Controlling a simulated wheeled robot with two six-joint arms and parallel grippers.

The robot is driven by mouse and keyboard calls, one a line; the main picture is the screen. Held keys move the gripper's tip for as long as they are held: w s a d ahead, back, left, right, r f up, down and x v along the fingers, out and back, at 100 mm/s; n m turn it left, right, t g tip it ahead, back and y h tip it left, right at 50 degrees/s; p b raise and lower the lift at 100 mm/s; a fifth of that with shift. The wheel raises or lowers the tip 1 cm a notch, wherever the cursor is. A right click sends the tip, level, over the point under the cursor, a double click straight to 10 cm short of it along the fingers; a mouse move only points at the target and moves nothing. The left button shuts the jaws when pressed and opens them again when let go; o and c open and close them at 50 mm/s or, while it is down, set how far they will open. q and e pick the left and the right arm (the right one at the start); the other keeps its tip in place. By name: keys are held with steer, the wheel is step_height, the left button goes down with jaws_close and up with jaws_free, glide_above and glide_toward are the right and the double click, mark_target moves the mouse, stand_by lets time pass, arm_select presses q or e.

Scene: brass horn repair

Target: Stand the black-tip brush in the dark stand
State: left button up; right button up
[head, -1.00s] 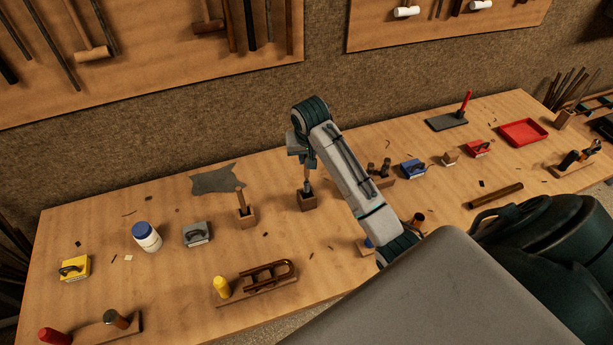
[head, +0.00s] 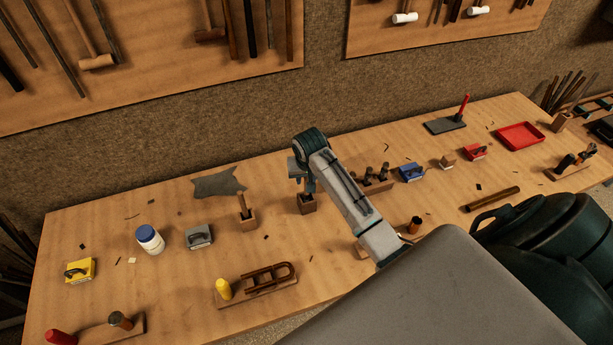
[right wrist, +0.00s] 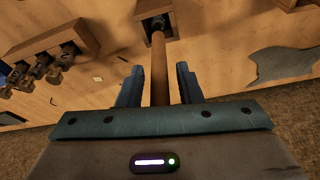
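The dark stand (head: 307,206), a small brown block with a dark socket, is on the bench below my right gripper. It also shows at the top of the right wrist view (right wrist: 174,30). The brush's brown handle (right wrist: 158,85) runs between my right fingers to that socket, its dark lower end at or in the opening. How deep it sits I cannot tell. My right gripper (right wrist: 159,68) is open, with a gap on each side of the handle. In the head view my right gripper (head: 305,185) is just above the stand and hides most of the brush. My left gripper is out of view.
A lighter wooden block (head: 248,223) with an upright handle stands to the left. A rack with several dark-topped tools (head: 378,184) is close to the right of my right arm. A grey hide-shaped sheet (head: 219,183) lies behind left. Bare bench lies around the stand.

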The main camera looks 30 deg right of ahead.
steer(key=shift+r, duration=0.15)
steer(key=b+v, duration=0.3)
steer(key=v, duration=0.9)
steer(key=shift+b, duration=0.4)
